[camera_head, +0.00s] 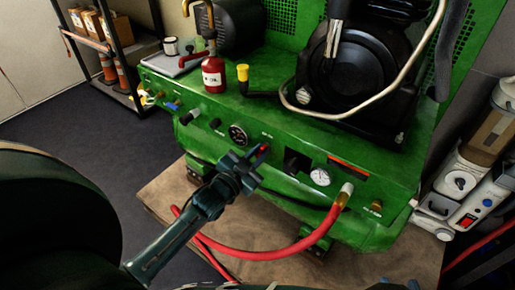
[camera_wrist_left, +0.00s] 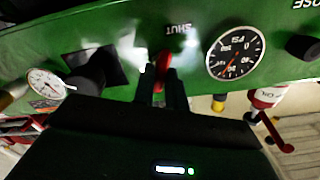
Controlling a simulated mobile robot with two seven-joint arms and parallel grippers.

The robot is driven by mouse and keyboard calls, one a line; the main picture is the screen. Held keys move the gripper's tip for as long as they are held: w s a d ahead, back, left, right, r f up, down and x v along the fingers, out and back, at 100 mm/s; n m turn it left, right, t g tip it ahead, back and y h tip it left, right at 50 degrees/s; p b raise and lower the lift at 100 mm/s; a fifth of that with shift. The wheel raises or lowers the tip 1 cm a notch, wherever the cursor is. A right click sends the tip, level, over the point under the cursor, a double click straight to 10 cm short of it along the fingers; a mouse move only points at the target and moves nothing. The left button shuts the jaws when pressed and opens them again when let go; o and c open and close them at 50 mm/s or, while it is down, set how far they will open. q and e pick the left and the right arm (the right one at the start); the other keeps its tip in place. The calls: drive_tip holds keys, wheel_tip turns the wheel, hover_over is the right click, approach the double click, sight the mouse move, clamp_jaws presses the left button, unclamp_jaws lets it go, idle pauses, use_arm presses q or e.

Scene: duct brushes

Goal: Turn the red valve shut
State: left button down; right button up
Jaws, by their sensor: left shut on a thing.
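The red valve (camera_head: 264,148) is a small red handle on the front panel of the green machine (camera_head: 210,118). In the left wrist view the red valve (camera_wrist_left: 162,63) stands between the two dark fingers, under a label reading "SHUT" (camera_wrist_left: 180,29) that appears upside down. My left gripper (camera_head: 255,159) is at the panel, and its fingers (camera_wrist_left: 162,88) are shut on the valve handle. The fingers hide part of the handle, so its exact angle is hard to tell. My right gripper is in neither view.
Two gauges, a black one (camera_head: 238,134) and a white one (camera_head: 320,177), flank the valve. A red bottle (camera_head: 214,76) stands on the machine. A shelf rack (camera_head: 95,45) stands at the back left.

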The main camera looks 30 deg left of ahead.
use_arm(q)
drive_tip(key=m+p, duration=0.1)
drive_tip(key=m, duration=0.2)
drive_tip(key=shift+d+m, duration=0.1)
drive_tip(key=shift+m, duration=0.3)
drive_tip(key=m+p, duration=0.1)
drive_tip(key=m, duration=0.1)
drive_tip(key=shift+m, duration=0.4)
drive_tip(key=shift+f+m, duration=0.15)
drive_tip(key=shift+m, duration=0.75)
drive_tip(key=m, duration=0.3)
drive_tip(key=shift+d+f+m, duration=0.1)
drive_tip(key=shift+m, duration=0.9)
use_arm(e)
drive_tip(key=shift+s+d+r+m, duration=0.2)
drive_tip(key=shift+d+r+m, duration=0.05)
drive_tip(key=shift+r, duration=0.4)
drive_tip(key=shift+s+d+r+m, duration=0.15)
drive_tip(key=shift+d+r+m, duration=0.1)
drive_tip(key=shift+r, duration=0.35)
use_arm(q)
drive_tip(key=c, duration=1.5)
unclamp_jaws()
